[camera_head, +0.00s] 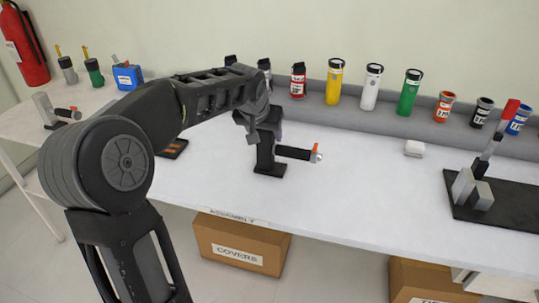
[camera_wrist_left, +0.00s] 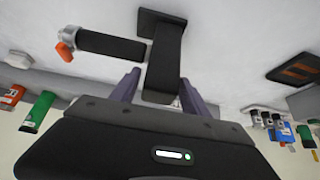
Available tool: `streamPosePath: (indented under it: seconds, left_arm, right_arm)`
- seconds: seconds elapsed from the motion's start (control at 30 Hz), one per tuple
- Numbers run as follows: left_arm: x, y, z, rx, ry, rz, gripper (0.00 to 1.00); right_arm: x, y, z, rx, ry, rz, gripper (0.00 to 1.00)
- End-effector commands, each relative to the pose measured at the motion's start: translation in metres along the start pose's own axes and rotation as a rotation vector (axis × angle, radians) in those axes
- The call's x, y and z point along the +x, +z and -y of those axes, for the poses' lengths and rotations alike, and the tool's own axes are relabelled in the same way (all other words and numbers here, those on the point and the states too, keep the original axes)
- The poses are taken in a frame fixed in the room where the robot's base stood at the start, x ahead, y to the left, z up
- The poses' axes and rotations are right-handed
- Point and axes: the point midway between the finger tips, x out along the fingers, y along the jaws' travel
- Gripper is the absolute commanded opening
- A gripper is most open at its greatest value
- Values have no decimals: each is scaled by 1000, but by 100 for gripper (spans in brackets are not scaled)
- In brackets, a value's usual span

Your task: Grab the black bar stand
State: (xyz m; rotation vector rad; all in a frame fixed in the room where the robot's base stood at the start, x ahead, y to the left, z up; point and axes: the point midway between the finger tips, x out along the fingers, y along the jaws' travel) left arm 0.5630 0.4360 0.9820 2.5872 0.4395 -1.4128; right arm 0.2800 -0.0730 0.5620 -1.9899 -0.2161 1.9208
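The black bar stand (camera_head: 265,155) stands upright on the white table, with a flat base, a post and a black bar pointing right to a silver and orange end. In the left wrist view its post (camera_wrist_left: 163,65) rises between the fingers of my left gripper (camera_wrist_left: 158,90). The fingers are apart, with a gap showing on both sides of the post. In the head view my left gripper (camera_head: 262,122) is over the top of the post, its fingers partly hidden by the wrist. My right gripper is not in view.
Several coloured bottles (camera_head: 335,80) and jars line the grey back shelf. A small white block (camera_head: 414,148) lies right of the stand. A black fixture (camera_head: 500,210) with grey blocks and a red-handled lever is at far right. A covers box (camera_head: 240,243) is below the table.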

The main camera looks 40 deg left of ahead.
Motion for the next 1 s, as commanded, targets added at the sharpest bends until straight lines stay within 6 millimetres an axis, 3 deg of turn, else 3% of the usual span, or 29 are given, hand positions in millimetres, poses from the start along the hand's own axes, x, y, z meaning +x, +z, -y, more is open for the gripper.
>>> streamPosePath:
  seconds: [0.63, 1.0]
  left_arm:
    - [0, 0, 0, 0, 0, 0, 0]
    - [0, 0, 0, 0, 0, 0, 0]
  right_arm:
    - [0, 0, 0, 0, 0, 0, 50]
    - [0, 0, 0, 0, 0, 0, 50]
